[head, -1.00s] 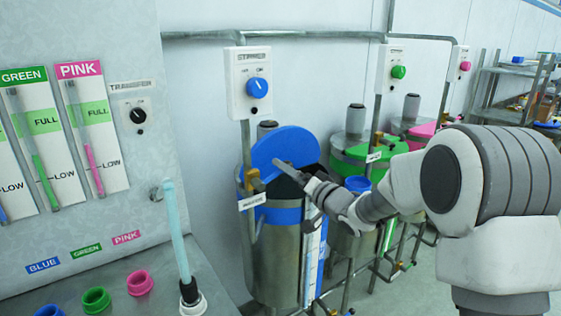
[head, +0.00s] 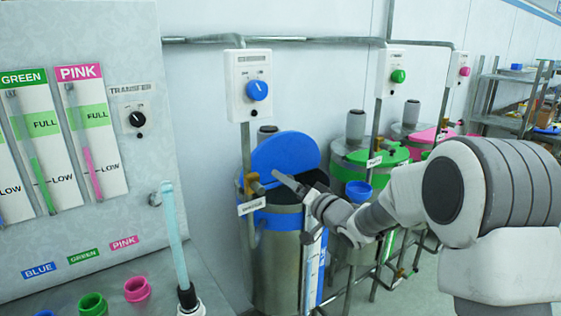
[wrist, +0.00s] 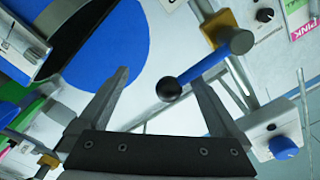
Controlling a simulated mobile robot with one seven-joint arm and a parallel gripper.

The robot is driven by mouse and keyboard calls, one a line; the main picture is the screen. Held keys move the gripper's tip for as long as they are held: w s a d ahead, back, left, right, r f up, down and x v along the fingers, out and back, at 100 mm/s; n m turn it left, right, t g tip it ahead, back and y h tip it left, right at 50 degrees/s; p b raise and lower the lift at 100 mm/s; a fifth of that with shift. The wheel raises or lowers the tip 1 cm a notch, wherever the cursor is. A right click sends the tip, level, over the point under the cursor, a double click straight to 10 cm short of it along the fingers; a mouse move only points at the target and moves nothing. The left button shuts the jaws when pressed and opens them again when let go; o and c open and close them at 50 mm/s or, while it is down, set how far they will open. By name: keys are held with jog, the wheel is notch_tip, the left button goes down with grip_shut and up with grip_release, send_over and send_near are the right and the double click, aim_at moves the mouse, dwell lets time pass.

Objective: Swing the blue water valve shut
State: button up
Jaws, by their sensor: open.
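The blue water valve has a brass body (wrist: 221,30) and a blue lever (wrist: 205,64) with a dark ball (wrist: 169,89) at its end, seen in the wrist view. In the head view the brass valve body (head: 251,184) is on the pipe at the left of the blue drum (head: 275,265). My gripper (wrist: 160,78) is open in the wrist view, and the ball shows between its two fingers, nearer the right one. I cannot tell whether a finger touches the lever. In the head view my gripper (head: 277,177) is just right of the valve, and the lever is hard to make out.
The blue lid (head: 284,152) stands raised on the drum close behind my gripper. A control box with a blue knob (head: 257,90) hangs above. The green drum (head: 350,165) stands to the right. A panel with gauges (head: 75,140) fills the left side.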

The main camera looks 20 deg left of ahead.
jog(key=shift+s+a+r, duration=0.2)
jog(key=shift+s+r, duration=0.05)
jog(key=shift+r, duration=0.1)
jog(key=v, duration=0.9)
dwell(0.3)
